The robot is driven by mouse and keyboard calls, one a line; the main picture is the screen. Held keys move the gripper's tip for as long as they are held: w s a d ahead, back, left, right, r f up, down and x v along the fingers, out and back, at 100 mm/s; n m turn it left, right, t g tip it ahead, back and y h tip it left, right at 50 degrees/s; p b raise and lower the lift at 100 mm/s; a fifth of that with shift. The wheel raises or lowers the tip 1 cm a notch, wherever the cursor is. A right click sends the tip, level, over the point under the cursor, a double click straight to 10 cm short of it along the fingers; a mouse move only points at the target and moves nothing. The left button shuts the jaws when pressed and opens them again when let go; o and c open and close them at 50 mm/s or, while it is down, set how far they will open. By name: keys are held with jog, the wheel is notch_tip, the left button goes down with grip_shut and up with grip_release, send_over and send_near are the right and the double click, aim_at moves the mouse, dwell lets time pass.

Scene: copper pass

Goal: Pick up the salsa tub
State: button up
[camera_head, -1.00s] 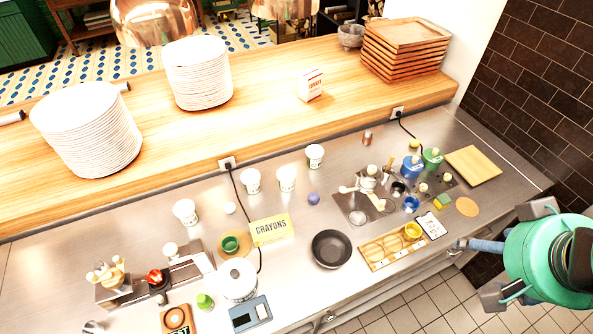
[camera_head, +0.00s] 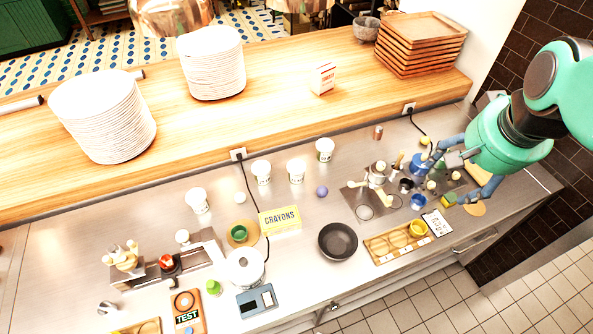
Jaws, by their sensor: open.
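My gripper (camera_head: 437,180) is open at the right of the counter. Its two fingers are spread above a group of small blue, yellow and pale items. My gripper and arm hide part of that group, including most of the green container and the cutting board.
A blue container (camera_head: 418,164) and a small blue cup (camera_head: 418,201) sit beside my fingers. The raised wooden shelf (camera_head: 280,100) with plate stacks runs behind. The front-centre counter is partly clear.

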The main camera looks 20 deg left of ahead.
jog(key=w+a+f+g+p, duration=0.1)
jog(key=w+a+f, duration=0.1)
jog(key=w+a, duration=0.65)
jog(key=m+g+p, duration=0.2)
jog(key=g+p, duration=0.1)
jog(key=p, duration=0.2)
send_over(297, 165)
notch_tip(297, 165, down, 22)
jog(key=shift+s+r+h, duration=0.1)
jog(key=shift+s+h, duration=0.05)
jog(key=shift+h, duration=0.25)
jog(key=shift+f, duration=4.3)
jog(key=shift+f, duration=2.6)
